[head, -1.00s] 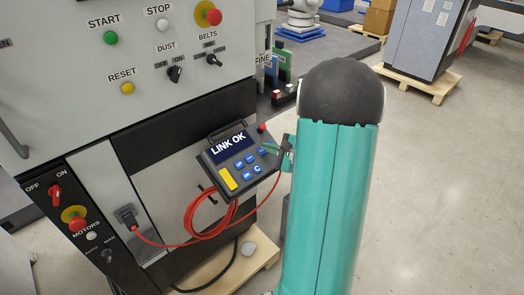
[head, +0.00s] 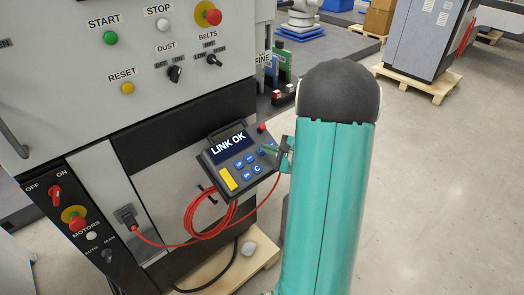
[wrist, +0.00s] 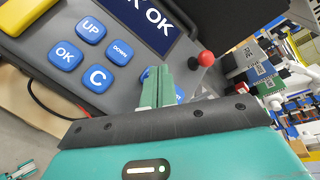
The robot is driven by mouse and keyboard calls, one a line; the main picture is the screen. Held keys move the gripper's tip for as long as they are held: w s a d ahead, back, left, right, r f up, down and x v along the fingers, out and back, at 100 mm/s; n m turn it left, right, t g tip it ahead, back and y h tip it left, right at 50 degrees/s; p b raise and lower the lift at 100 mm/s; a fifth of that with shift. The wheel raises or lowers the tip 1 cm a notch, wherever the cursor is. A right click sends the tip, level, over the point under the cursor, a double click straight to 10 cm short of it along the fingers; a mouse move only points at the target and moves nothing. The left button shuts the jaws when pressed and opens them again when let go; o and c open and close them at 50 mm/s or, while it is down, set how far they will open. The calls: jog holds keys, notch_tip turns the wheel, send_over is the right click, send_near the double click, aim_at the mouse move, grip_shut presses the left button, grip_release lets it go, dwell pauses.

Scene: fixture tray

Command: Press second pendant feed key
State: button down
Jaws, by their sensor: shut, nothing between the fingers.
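The grey pendant (head: 210,158) hangs tilted on the machine's front, its screen (head: 228,144) reading "LINK OK". It carries blue keys, among them UP (wrist: 91,28), DOWN (wrist: 120,51), OK (wrist: 65,54) and C (wrist: 98,78). My gripper (head: 266,149) is at the pendant's right side with its green fingers shut and empty. In the wrist view the fingers (wrist: 158,72) partly cover a blue key (wrist: 145,74). Another blue key (wrist: 180,95) shows just right of the fingers. The labels of both are hidden, and I cannot tell whether the fingertips touch a key.
A red button (wrist: 205,58) stands up from the pendant near the fingers. A yellow key (head: 228,179) is at its lower left. A red coiled cable (head: 200,215) hangs below. The machine panel (head: 140,60) with its switches is behind. Open floor (head: 440,190) lies to the right.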

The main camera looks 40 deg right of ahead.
jog(key=shift+w+f, duration=0.15)
jog(key=shift+f, duration=0.05)
dwell(0.3)
dwell(0.3)
jog(key=shift+s+r, duration=0.4)
jog(key=shift+r, duration=0.25)
jog(key=r, duration=0.1)
jog(key=s+r, duration=0.1)
jog(key=r, duration=0.1)
jog(key=s+r, duration=0.1)
jog(key=shift+s+r, duration=0.15)
jog(key=shift+s, duration=0.1)
dwell(0.7)
